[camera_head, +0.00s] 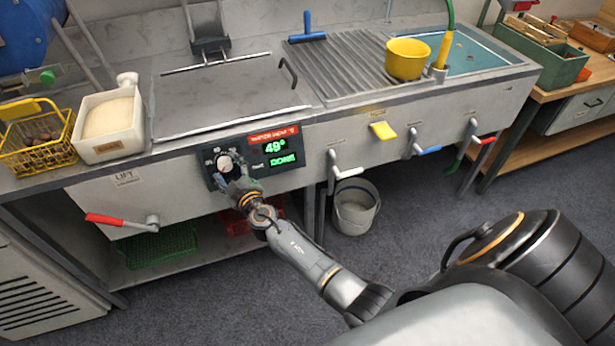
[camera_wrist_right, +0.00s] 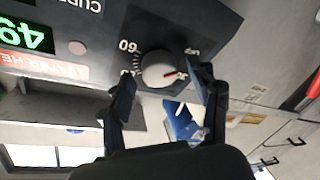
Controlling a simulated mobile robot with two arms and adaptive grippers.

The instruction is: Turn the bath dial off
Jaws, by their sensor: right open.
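The bath dial (camera_head: 225,163) is a round pale knob on the black control panel (camera_head: 284,143) at the front of the steel bench. In the right wrist view the dial (camera_wrist_right: 160,72) shows a red pointer mark toward the right of the picture and a scale around it, only partly legible. My right gripper (camera_head: 229,172) is at the panel, partly covering the dial in the head view. In the wrist view its two dark fingers (camera_wrist_right: 166,80) are spread, one on each side of the dial; contact cannot be told. The panel display reads 49° and DONE. My left gripper is not in view.
A red-handled lever (camera_head: 118,220) is at the front left. Other taps (camera_head: 341,172) and a yellow paddle (camera_head: 383,130) are to the right of the panel. A bucket (camera_head: 355,207) stands below. A yellow basket (camera_head: 38,145) and white bin (camera_head: 108,125) sit on the bench.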

